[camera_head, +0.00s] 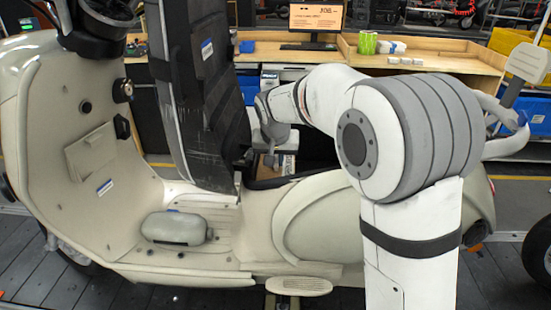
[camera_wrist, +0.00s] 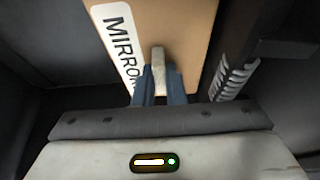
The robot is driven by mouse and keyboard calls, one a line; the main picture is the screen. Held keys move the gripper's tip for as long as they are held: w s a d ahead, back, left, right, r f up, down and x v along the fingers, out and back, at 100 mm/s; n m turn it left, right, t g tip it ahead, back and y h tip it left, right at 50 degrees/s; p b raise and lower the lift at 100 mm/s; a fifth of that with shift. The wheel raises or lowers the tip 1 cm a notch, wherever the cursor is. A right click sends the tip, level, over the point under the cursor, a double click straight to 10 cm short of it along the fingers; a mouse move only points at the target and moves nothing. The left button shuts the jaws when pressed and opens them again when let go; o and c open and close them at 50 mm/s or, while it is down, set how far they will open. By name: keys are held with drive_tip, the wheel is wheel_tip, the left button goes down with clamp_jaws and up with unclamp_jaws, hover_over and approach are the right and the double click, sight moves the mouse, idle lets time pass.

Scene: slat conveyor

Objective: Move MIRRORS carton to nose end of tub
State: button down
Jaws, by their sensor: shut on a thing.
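The MIRRORS carton (camera_wrist: 185,25) is brown cardboard with a white label reading "MIRRO…", the rest hidden by a finger. In the head view my gripper (camera_head: 274,146) reaches down over the scooter's open tub (camera_head: 318,161), behind the raised seat. A small brown and white patch, apparently the carton (camera_head: 287,167), shows just below it. The tub is a dark cavity, largely hidden by my arm and the body side. Whether the carton touches the tub floor cannot be told.
The raised dark seat (camera_head: 203,85) stands upright left of my gripper. The cream scooter body (camera_head: 325,215) lies in front. A wooden workbench (camera_head: 430,61) with a monitor (camera_head: 316,20) stands behind.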

idle(0.3)
drive_tip(key=c, duration=1.4)
unclamp_jaws()
drive_tip(key=v, duration=0.7)
drive_tip(key=shift+s+r, duration=0.2)
drive_tip(key=shift+r, duration=0.15)
